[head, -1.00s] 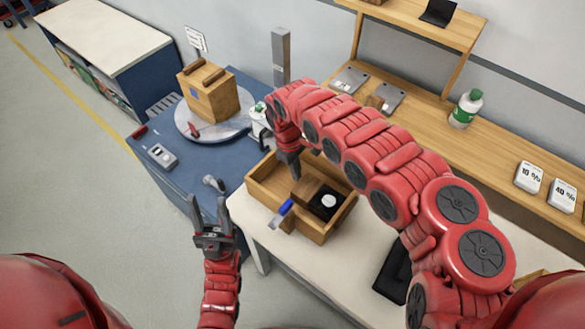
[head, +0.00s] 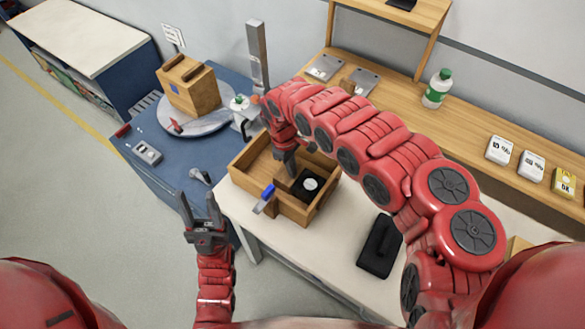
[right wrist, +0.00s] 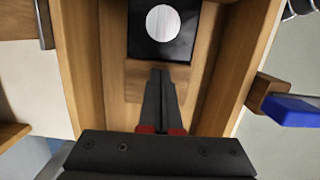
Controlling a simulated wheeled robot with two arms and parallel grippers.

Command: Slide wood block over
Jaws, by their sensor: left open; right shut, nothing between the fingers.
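An open wooden box (head: 247,186) stands on the white table. In it lies a black square with a white disc (head: 310,184), also in the right wrist view (right wrist: 164,24). A wood block (right wrist: 140,80) lies beside the black square on the box floor; in the head view my gripper partly hides it. My right gripper (head: 288,172) is shut and empty, pointing down into the box. In the right wrist view its fingertips (right wrist: 161,72) overlap the block; I cannot tell whether they touch. My left gripper (head: 198,208) is open and empty, left of the box.
A blue-tipped lever (head: 267,192) sticks out of the box's near side. A black object (head: 380,245) lies on the table to the right. A bottle (head: 437,88) stands on the wooden shelf. A blue cabinet (head: 160,175) with a turntable is at left.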

